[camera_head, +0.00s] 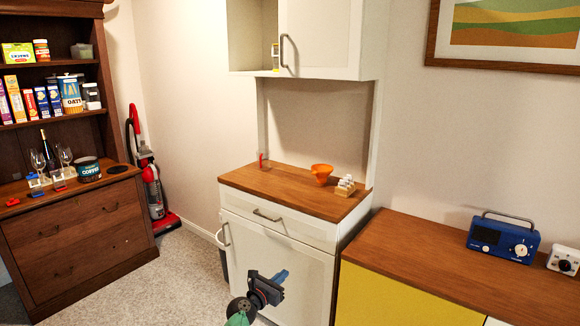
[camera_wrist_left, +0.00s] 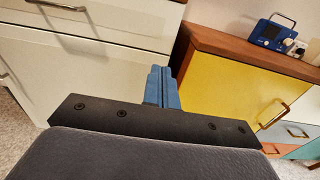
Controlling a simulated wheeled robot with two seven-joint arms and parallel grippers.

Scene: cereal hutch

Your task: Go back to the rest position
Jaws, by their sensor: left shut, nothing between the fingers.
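My left gripper (camera_head: 281,276) shows low in the head view, in front of the white hutch's lower door. Its blue fingers are shut together with nothing between them. In the left wrist view the shut fingers (camera_wrist_left: 162,88) point toward the gap between the white hutch (camera_wrist_left: 85,75) and the yellow-doored sideboard (camera_wrist_left: 228,92). The fingers appear apart from any furniture. My right gripper is in neither view.
The white hutch (camera_head: 277,271) has a wooden counter with an orange bowl (camera_head: 321,171) and a small egg holder (camera_head: 345,187). Its upper cabinet (camera_head: 330,40) is partly open at left. A brown shelf (camera_head: 85,230), red vacuum (camera_head: 153,190) and blue radio (camera_head: 503,238) stand around. Carpet (camera_head: 185,280) is clear at left.

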